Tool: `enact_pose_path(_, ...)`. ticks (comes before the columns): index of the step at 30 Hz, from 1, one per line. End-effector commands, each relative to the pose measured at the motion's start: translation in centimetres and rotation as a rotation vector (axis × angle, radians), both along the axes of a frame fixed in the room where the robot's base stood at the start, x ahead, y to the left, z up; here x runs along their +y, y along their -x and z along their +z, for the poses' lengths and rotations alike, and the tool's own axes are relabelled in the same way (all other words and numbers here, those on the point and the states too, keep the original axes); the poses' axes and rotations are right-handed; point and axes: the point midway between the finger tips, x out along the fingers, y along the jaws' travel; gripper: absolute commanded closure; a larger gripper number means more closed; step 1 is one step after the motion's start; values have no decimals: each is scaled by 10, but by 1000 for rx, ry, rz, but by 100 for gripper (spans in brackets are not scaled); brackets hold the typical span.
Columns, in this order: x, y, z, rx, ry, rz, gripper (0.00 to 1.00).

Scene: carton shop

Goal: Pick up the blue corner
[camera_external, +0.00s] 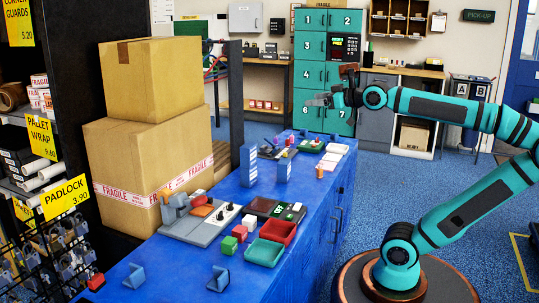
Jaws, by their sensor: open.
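Two small blue corner pieces stand near the front end of the blue bench: one at the left (136,275) and one further right (218,278). Each looks like a bent L-shaped piece with upright faces. My gripper (320,98) is at the end of my teal arm, high above the far end of the bench and well away from both corners. It is open, with nothing seen in it. No corner is hidden by the arm.
Large cartons (150,80) rise at the left. Air above the bench's right side is clear.

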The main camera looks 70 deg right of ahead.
Motion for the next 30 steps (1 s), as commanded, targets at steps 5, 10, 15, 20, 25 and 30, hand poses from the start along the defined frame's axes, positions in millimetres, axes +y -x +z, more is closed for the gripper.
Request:
enact_pose_path(5, -38, -43, 7, 123, 46, -67, 29)
enact_pose_path(10, -77, -78, 10, 242, 82, -118, 29)
enact_pose_path(15, -123, -110, 9, 361, 106, -162, 29)
enact_pose_path(20, -171, -135, 3, 475, 119, -197, 29)
enact_pose_path(25, -226, -158, -6, 595, 122, -225, 29)
enact_pose_path(30, -285, -174, -19, 713, 114, -244, 29)
